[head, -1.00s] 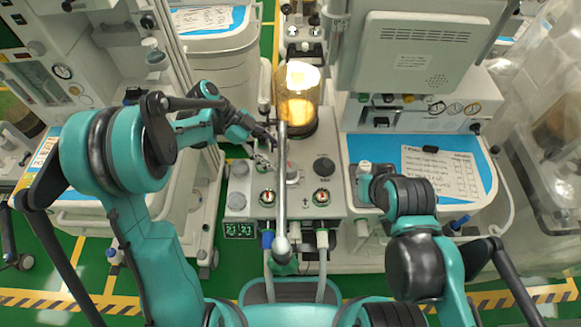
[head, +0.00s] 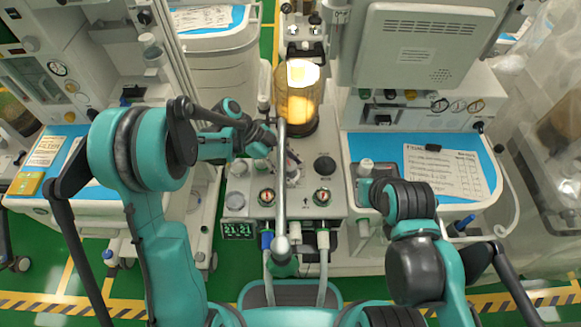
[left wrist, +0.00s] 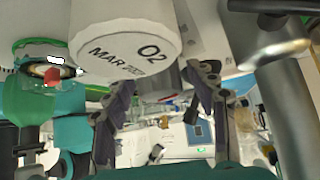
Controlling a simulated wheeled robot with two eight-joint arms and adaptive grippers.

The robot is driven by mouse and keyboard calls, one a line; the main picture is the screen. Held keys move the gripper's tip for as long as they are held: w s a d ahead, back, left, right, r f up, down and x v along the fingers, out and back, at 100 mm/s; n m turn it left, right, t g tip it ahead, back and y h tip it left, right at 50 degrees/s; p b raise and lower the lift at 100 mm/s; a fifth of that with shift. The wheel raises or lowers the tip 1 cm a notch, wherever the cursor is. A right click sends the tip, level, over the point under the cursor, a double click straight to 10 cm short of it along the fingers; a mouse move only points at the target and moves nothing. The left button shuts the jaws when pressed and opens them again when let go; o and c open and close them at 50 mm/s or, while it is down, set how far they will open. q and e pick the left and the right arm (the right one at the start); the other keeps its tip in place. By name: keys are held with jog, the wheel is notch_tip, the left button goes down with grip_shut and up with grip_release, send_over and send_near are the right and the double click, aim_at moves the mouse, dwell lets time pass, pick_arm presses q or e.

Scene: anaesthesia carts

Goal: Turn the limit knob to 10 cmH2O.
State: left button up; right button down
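A grey knob (head: 292,170) on the machine's panel, likely the limit knob, is partly hidden by the upright metal pole and my gripper. Its scale and setting are too small to read. My left gripper (head: 273,150) is just above and left of this knob, close to the pole; contact cannot be made out. In the left wrist view the two dark fingers (left wrist: 160,108) stand apart with nothing between them. The knob cannot be made out there.
The pole (head: 281,215) rises in front of the panel. An amber canister (head: 297,105) stands behind it. A white round part marked O2 (left wrist: 125,45) hangs close to the fingers in the left wrist view.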

pick_arm(q)
jog(key=c, duration=0.9)
jog(key=shift+o, duration=0.2)
jog(key=shift+n+t, duration=0.4)
jog(key=shift+n, duration=0.1)
jog(key=n+t, duration=0.2)
jog(key=n, duration=0.1)
jog(key=shift+n+t+b, duration=0.3)
jog(key=shift+t+b, duration=0.1)
jog(key=shift+n+t, duration=1.2)
jog(key=shift+n, duration=0.3)
jog(key=shift+w, duration=0.1)
jog(key=o, duration=1.2)
